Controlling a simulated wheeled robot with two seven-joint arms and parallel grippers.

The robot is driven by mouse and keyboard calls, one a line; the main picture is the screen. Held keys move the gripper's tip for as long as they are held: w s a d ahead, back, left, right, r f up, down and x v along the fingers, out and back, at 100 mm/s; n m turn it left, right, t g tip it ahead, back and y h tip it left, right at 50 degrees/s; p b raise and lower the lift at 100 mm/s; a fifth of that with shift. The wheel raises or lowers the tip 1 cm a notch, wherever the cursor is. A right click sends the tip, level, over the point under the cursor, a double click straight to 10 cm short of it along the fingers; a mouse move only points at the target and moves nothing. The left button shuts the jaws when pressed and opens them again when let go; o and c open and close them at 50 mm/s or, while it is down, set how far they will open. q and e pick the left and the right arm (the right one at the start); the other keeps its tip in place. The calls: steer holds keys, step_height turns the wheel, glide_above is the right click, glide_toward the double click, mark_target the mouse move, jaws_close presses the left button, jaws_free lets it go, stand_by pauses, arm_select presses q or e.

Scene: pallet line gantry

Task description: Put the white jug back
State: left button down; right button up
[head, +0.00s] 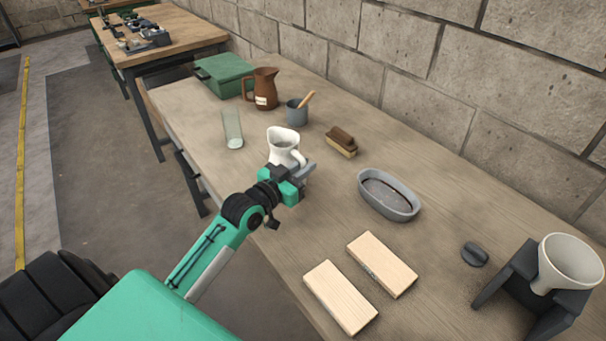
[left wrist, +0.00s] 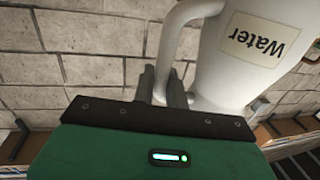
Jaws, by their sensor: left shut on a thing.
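The white jug (head: 284,146) is near the front edge of the wooden table, about upright in the head view. My left gripper (head: 304,172) is shut on the jug's handle. In the left wrist view, the jug (left wrist: 235,70) shows a "Water" label, and the gripper's fingers (left wrist: 165,88) are around the lower part of its handle. I cannot tell whether the jug's base touches the table; the gripper and arm hide it. My right gripper is not in view.
Behind the jug are a glass (head: 232,129), a brown jug (head: 264,89), a grey cup (head: 297,112) and a green box (head: 224,75).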

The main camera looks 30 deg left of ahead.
arm_select(q)
step_height(320, 180, down, 2)
steer(key=shift+f, duration=0.2)
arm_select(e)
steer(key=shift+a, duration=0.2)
arm_select(q)
steer(key=shift+f, duration=0.15)
steer(key=c, duration=1.4)
jaws_free()
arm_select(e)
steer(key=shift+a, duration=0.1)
